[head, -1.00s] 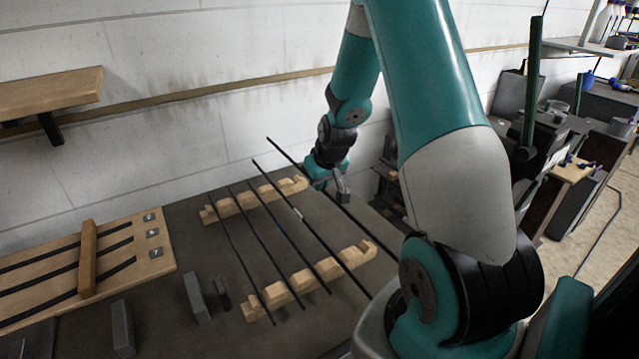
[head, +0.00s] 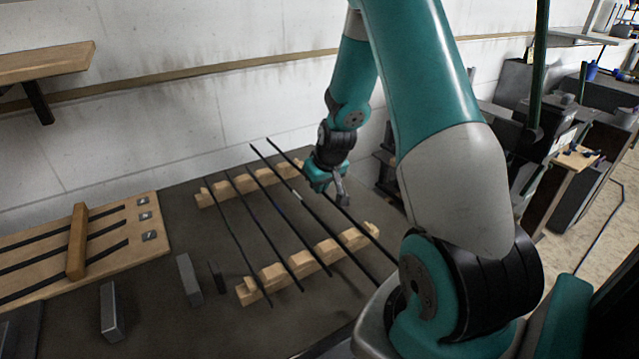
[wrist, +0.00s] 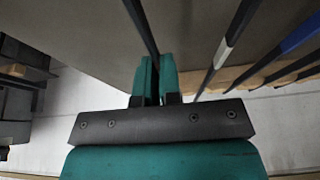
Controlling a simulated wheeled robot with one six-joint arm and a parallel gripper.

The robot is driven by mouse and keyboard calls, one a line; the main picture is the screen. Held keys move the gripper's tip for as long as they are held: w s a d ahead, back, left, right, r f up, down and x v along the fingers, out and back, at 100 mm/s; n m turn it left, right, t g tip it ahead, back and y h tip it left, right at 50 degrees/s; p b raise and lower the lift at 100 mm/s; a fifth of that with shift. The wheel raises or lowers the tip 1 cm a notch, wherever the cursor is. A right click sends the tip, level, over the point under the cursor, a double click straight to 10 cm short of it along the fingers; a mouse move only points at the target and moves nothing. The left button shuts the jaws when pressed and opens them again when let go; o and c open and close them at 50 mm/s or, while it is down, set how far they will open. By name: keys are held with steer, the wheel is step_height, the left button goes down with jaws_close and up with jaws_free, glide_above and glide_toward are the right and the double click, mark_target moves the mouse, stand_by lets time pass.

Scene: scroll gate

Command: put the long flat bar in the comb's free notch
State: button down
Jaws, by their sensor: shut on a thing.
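My gripper (head: 342,198) is shut on a long dark flat bar (head: 371,236). The wrist view shows this bar (wrist: 141,25) running away from between the teal fingers (wrist: 153,75). Two pale wooden combs lie apart on the dark table: a back comb (head: 205,197) and a front comb (head: 323,249). Several other dark bars lie across both, one with a white band (head: 297,194) and one with a blue band. The held bar is right of these and appears to cross near the right ends of the combs. I cannot tell its height or whether it touches them.
A wooden board (head: 150,206) with dark strips and a crosspiece (head: 78,240) lies at left. Grey upright blocks (head: 189,280) stand between it and the combs. A pale wall rises behind the table. Dark equipment (head: 540,110) fills the right side.

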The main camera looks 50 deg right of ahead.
steer(key=shift+f, duration=0.25)
stand_by(0.8)
steer(key=c, duration=1.2)
jaws_free()
steer(key=v, duration=1.7)
steer(key=shift+s+r+b, duration=0.1)
steer(key=shift+r+b, duration=0.15)
steer(key=shift+b, duration=0.15)
steer(key=s+a+r+n+g+y, duration=0.1)
steer(key=s+a+n+y, duration=0.15)
steer(key=a, duration=0.85)
steer(key=s+a+r+n+y, duration=0.1)
steer(key=a+r+n+y, duration=0.15)
steer(key=a, duration=0.85)
steer(key=s+a+n+g, duration=0.1)
steer(key=s+a, duration=0.2)
steer(key=s, duration=0.1)
steer(key=s+a+n+g, duration=0.1)
steer(key=s+a+n, duration=0.1)
steer(key=s+a, duration=0.2)
steer(key=s+a+n+g, duration=0.1)
steer(key=s+a+n, duration=0.1)
steer(key=s+a, duration=0.2)
steer(key=shift+s+r, duration=0.1)
steer(key=shift+r, duration=0.3)
